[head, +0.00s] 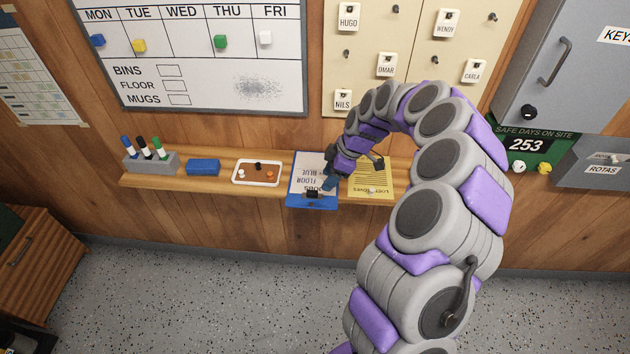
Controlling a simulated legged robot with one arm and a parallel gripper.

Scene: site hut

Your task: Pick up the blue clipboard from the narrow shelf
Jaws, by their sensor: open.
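The blue clipboard (298,201) lies on the narrow wooden shelf (224,186), its front edge at or slightly past the shelf's front edge. It carries a white sheet with upside-down writing and has a dark clip at the near end. My gripper (350,172) is at the clipboard's right side, its jaws spread. One dark finger appears over the clipboard's right part, the other over the yellow sheet to the right. I cannot tell whether either finger touches anything. My arm comes in from the lower right and hides part of the shelf.
A yellow sheet (372,187) lies just right of the clipboard. To the left are a white tray (243,183) with small pieces, a blue block (203,167) and a grey pen holder (151,163). A whiteboard (195,45) and tag board (352,45) hang above. The floor is clear.

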